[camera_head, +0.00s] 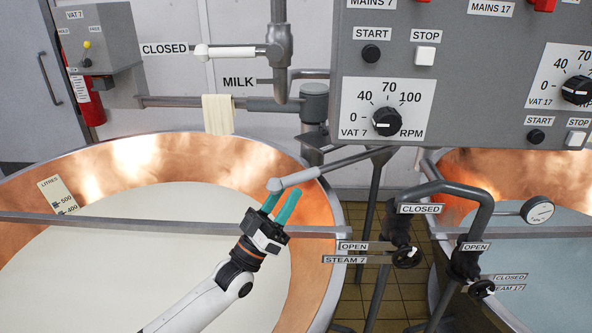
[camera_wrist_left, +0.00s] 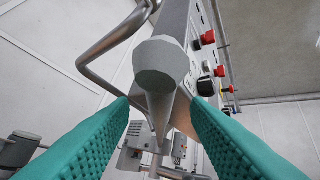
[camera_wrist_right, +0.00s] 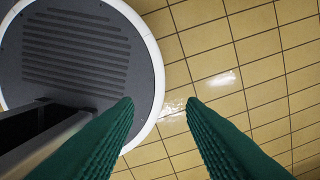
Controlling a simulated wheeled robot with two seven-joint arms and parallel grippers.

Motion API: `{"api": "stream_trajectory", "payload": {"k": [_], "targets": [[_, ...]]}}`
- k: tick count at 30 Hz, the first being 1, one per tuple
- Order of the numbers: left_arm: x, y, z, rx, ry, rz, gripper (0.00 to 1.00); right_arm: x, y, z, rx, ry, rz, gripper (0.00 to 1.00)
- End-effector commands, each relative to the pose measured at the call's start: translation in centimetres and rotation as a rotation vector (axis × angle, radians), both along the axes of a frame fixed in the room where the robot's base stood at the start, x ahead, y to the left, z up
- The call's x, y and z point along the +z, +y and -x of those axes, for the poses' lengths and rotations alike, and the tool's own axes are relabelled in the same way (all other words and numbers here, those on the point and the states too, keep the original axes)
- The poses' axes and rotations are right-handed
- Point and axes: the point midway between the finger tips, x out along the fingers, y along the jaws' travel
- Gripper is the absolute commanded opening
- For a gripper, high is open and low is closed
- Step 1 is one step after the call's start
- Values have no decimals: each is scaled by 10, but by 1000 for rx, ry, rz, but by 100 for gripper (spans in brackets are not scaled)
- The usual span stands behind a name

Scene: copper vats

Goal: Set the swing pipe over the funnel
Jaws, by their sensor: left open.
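My left gripper (camera_head: 282,204) is open, its teal fingers pointing up over the right rim of the left vat. A grey arm with a pale, thick grip (camera_head: 295,180), which looks like the swing pipe's handle, slopes down leftward to just beyond the fingertips. In the left wrist view its blunt end (camera_wrist_left: 161,64) lies between the open fingers, with no clear contact. A grey upright cylinder (camera_head: 314,102) stands behind it; I cannot tell whether it is the funnel. My right gripper (camera_wrist_right: 161,101) shows only in the right wrist view, open and empty above the floor.
The control panel (camera_head: 460,70) hangs above right. Steam pipes (camera_head: 432,190) with valves stand between the vats. A milk pipe (camera_head: 281,50) and cloth (camera_head: 217,114) are behind.

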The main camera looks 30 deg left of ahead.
Motion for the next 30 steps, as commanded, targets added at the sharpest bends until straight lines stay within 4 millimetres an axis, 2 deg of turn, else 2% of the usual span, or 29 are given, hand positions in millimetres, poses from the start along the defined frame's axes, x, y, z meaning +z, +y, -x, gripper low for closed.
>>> {"api": "stream_trajectory", "payload": {"k": [1,8,19,20,27,30], "targets": [[12,-1,-7,0,-4,1,43,8,0,-5,0,-7,-1,37],[27,-6,-26,0,1,1,43,19,2,-35,0,-53,-5,37],[29,-8,-30,0,2,0,43,19,2,-22,0,-34,-3,37],[29,-8,-30,0,2,0,40,19,2,-21,0,-33,-4,37],[29,-7,-30,0,1,0,1,19,2,-20,1,-30,-3,37],[29,-7,-30,0,1,0,0,19,2,-20,1,-30,-3,37]]}}
